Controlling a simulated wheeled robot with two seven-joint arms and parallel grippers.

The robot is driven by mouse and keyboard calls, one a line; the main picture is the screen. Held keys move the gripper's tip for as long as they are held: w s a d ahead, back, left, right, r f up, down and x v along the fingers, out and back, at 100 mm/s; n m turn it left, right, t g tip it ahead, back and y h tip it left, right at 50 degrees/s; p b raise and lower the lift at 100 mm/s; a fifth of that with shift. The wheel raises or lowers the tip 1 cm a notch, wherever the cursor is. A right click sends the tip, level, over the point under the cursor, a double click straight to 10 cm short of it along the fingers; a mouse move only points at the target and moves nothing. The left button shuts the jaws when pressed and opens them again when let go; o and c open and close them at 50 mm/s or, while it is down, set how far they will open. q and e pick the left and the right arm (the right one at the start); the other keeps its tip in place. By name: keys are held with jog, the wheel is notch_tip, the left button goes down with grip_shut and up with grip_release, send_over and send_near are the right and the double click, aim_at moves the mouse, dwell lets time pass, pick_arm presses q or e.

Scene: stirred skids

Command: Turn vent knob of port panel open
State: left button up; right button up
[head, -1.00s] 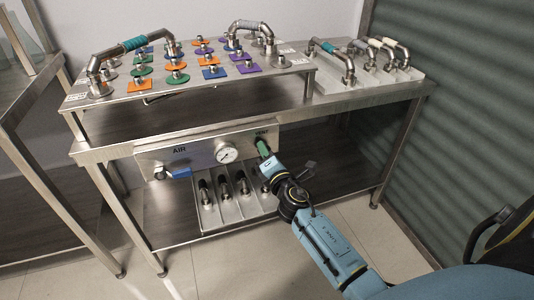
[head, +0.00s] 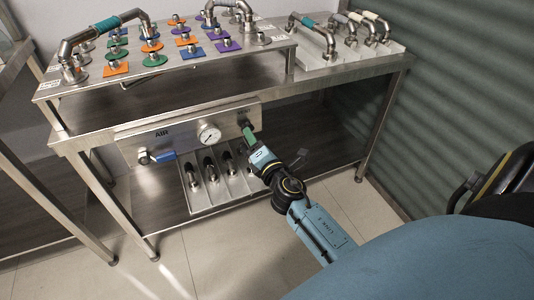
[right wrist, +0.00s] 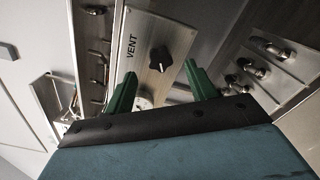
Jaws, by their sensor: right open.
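The port panel (head: 185,137) is a steel plate under the bench top, with a round gauge, an AIR label and a blue-handled valve. The vent knob (right wrist: 160,58) is black, beside the VENT label in the right wrist view. My right gripper (right wrist: 160,70) has green fingers, spread apart, one on each side of the knob in that view. Nothing is between them that they grip; I cannot tell how far the tips are from the panel. In the head view the right gripper (head: 249,134) is at the panel's right end and largely hides the knob. My left gripper is out of view.
The blue-handled valve (head: 161,156) and the gauge (head: 209,134) are left of my gripper. A rack with several black-topped fittings (head: 211,168) stands below the panel. The bench top (head: 150,85) with pipes and coloured discs is above. Open floor lies in front.

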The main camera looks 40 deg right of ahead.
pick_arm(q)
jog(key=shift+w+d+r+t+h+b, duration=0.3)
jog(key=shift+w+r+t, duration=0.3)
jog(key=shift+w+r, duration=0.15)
pick_arm(e)
jog(key=v, duration=0.9)
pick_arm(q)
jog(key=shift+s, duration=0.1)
pick_arm(e)
jog(key=shift+s, duration=0.1)
